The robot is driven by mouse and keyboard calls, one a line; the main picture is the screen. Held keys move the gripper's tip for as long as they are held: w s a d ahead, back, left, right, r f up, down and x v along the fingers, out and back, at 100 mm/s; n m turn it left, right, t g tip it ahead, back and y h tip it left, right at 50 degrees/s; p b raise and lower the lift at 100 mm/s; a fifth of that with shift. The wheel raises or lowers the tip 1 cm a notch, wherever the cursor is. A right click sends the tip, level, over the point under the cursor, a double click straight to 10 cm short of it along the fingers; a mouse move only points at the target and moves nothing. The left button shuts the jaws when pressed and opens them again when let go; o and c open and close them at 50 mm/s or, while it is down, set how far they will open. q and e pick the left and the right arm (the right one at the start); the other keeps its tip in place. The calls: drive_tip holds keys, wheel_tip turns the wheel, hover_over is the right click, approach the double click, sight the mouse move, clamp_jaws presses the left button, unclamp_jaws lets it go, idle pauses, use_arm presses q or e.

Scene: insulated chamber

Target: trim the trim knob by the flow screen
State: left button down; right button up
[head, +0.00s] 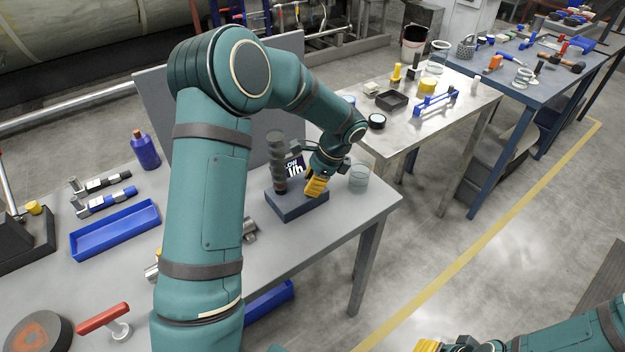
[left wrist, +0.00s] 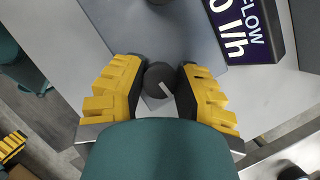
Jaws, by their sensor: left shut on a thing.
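The trim knob (left wrist: 158,78) is a dark round knob with a white pointer line, which slants toward the lower right in the left wrist view. My left gripper (left wrist: 159,84) has its yellow-padded fingers shut on it from both sides. In the head view my left gripper (head: 316,187) is over the grey-blue box (head: 297,208) and hides the knob. The flow screen (left wrist: 242,28) is beside the knob, with "FLOW" and "0 l/h" in white on dark; the reading is partly cut off. My left arm partly covers the screen (head: 294,167) in the head view. My right gripper (head: 430,345) barely shows at the bottom edge.
A dark ribbed column (head: 277,160) stands by the screen. A clear glass jar (head: 358,178) stands right of the box, near the bench edge. A blue tray (head: 115,231), a blue bottle (head: 145,152) and a red-handled valve (head: 104,318) are at the left.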

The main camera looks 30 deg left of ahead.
use_arm(q)
drive_tip(key=n+g+h+p, duration=0.1)
drive_tip(key=n+p, duration=0.1)
drive_tip(key=n, duration=0.2)
drive_tip(key=n+g+h+p, duration=0.1)
drive_tip(key=n+p, duration=0.1)
drive_tip(key=n, duration=0.2)
drive_tip(key=n+h+p, duration=0.1)
drive_tip(key=n, duration=0.2)
drive_tip(key=shift+n+h, duration=0.3)
drive_tip(key=shift+h, duration=0.1)
drive_tip(key=n+h+p, duration=0.1)
drive_tip(key=n, duration=0.2)
drive_tip(key=shift+s+f+n, duration=0.1)
drive_tip(key=shift+n, duration=0.2)
drive_tip(key=n+h+p, duration=0.1)
drive_tip(key=n, duration=0.2)
drive_tip(key=shift+n+h, duration=0.4)
drive_tip(key=n+t, duration=0.1)
drive_tip(key=n, duration=0.2)
drive_tip(key=n+t+h+p, duration=0.1)
drive_tip(key=n, duration=0.2)
drive_tip(key=shift+h, duration=0.3)
drive_tip(key=shift+n, duration=0.3)
